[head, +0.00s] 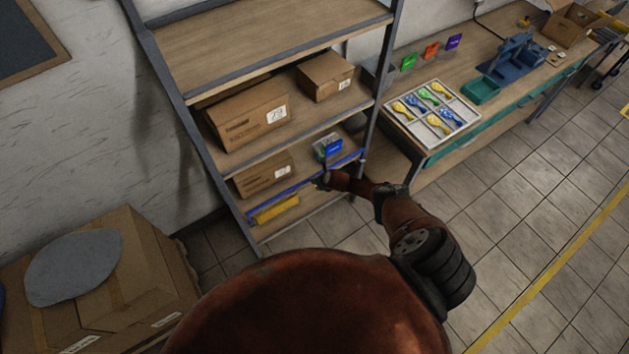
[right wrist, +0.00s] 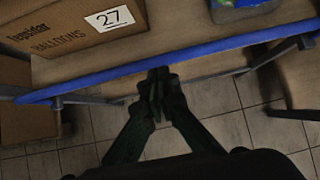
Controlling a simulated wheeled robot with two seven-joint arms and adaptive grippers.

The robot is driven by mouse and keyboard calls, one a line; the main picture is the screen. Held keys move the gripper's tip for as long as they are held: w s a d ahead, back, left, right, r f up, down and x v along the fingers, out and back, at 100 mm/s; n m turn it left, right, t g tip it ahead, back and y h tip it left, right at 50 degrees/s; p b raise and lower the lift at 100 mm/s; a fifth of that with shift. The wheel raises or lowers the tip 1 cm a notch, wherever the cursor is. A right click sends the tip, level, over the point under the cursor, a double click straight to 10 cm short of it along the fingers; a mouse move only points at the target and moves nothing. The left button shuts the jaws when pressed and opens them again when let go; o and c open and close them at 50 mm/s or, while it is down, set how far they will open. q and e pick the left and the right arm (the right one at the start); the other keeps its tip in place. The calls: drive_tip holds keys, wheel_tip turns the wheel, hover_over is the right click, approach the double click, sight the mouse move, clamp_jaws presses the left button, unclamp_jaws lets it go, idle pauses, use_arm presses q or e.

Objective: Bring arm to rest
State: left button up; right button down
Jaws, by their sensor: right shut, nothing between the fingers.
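My right arm reaches to the low part of the shelf rack in the head view. Its gripper (head: 322,180) is at the front edge of a low shelf with a blue rail (head: 300,186). In the right wrist view the gripper (right wrist: 157,78) has its fingers together and empty, just in front of the blue rail (right wrist: 215,52). I cannot tell whether it touches the rail. My left gripper does not show in either view.
A balloon box (right wrist: 75,25) labelled 27 and a blue and green packet (head: 327,148) sit on the shelf behind the rail. A workbench with a tray (head: 421,148) of balloons stands at the right. Open tiled floor (head: 520,190) lies in front. A large carton (head: 140,270) is at lower left.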

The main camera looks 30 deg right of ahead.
drive_tip(key=shift+w+r, duration=0.15)
drive_tip(key=shift+r, duration=0.05)
drive_tip(key=s+a+f+m+g+b, duration=0.15)
drive_tip(key=s+f+m+b, duration=0.45)
drive_tip(key=s+f+m, duration=0.6)
drive_tip(key=s+a+f+m+g+b, duration=0.1)
drive_tip(key=s+a+f+m+b, duration=0.4)
drive_tip(key=s+f, duration=1)
drive_tip(key=s+f+m+g+b, duration=0.1)
drive_tip(key=s+f+m+b, duration=0.2)
drive_tip(key=s, duration=0.7)
drive_tip(key=s+a+f+m+g+b, duration=0.1)
drive_tip(key=s+f+m+b, duration=0.1)
drive_tip(key=s+f+m, duration=0.5)
drive_tip(key=s+f+m+g+b, duration=0.1)
drive_tip(key=s+f+m+b, duration=0.2)
drive_tip(key=s, duration=1.1)
wheel_tip(320, 180, down, 3)
drive_tip(key=m, duration=0.4)
drive_tip(key=shift+s+a+m+g+b, duration=0.3)
drive_tip(key=shift+s+a+g, duration=0.05)
drive_tip(key=shift+s, duration=0.05)
drive_tip(key=shift+f, duration=0.1)
